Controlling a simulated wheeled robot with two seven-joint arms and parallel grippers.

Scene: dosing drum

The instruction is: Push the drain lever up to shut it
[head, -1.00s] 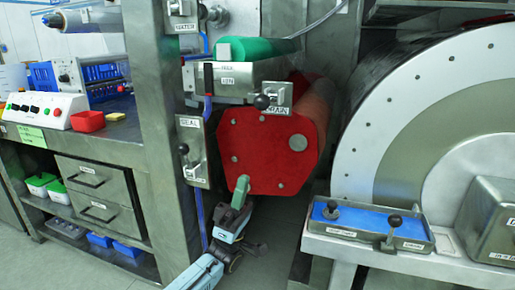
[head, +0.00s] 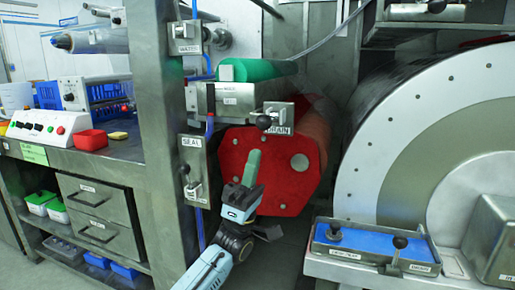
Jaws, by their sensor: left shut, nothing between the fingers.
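The drain lever has a black ball knob (head: 263,121) at the left of a small metal bracket (head: 280,112). A white DRAIN label (head: 278,131) is just below it. The knob points out towards me; its exact tilt is hard to tell. My left gripper (head: 252,163) is shut and empty, its green fingertips pointing up. It shows in front of the red end plate (head: 283,185), below the drain knob and apart from it in the picture. My right gripper is not in view.
A SEAL lever (head: 184,169) stands on a plate at the left, close to my gripper. A WATER lever is above it (head: 187,31). A blue panel with two black-knobbed levers (head: 365,243) is at the right, before the big drum (head: 350,180).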

